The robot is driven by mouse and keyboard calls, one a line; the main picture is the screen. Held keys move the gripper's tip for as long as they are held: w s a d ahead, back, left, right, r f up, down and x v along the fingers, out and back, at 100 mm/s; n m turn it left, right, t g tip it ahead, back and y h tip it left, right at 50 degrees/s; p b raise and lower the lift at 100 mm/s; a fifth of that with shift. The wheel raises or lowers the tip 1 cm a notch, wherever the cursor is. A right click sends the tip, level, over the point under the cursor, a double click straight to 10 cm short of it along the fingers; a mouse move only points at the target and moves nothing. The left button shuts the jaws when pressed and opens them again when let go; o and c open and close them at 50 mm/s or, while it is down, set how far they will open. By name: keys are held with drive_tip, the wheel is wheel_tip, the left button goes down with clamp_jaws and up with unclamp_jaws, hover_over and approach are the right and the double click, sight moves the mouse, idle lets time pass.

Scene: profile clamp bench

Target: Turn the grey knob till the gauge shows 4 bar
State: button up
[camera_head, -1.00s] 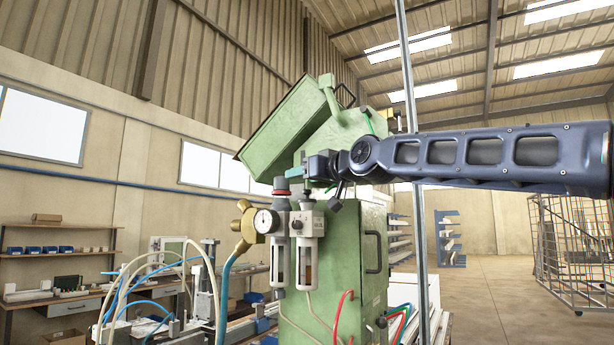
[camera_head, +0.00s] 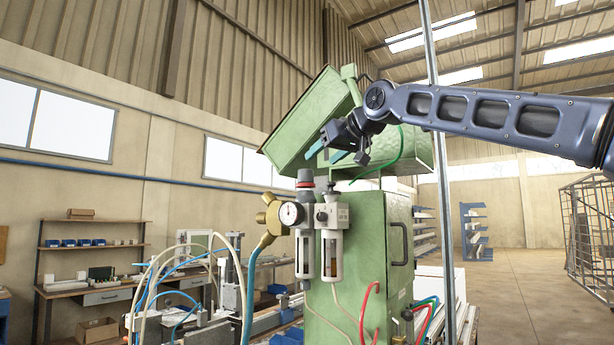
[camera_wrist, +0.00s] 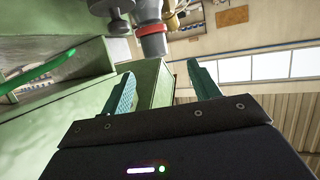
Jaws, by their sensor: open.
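The grey knob (camera_head: 305,176) sits upright on top of the regulator, above a red ring (camera_head: 305,185). It also shows upside down at the top of the wrist view (camera_wrist: 153,46). The round white gauge (camera_head: 291,213) faces out at the regulator's left side; its needle is too small to read. My gripper (camera_head: 327,153) is open and empty, above and slightly right of the knob, apart from it. In the wrist view, the teal fingers of my gripper (camera_wrist: 160,76) are spread with nothing between them, and the knob lies beyond them.
The green cabinet (camera_head: 365,255) and its tilted green upper box (camera_head: 310,120) stand close around my gripper. A second filter bowl unit (camera_head: 331,230) is right of the regulator. A brass fitting (camera_head: 270,213) and blue hose are left of the gauge. A metal post (camera_head: 440,170) stands to the right.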

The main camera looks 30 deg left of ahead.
sight(310, 171)
drive_tip(key=shift+h, duration=0.4)
drive_tip(key=x, duration=1)
drive_tip(key=shift+w+a+r, duration=0.1)
drive_tip(key=shift+w+a, duration=0.05)
drive_tip(key=shift+w, duration=0.25)
drive_tip(key=c, duration=1)
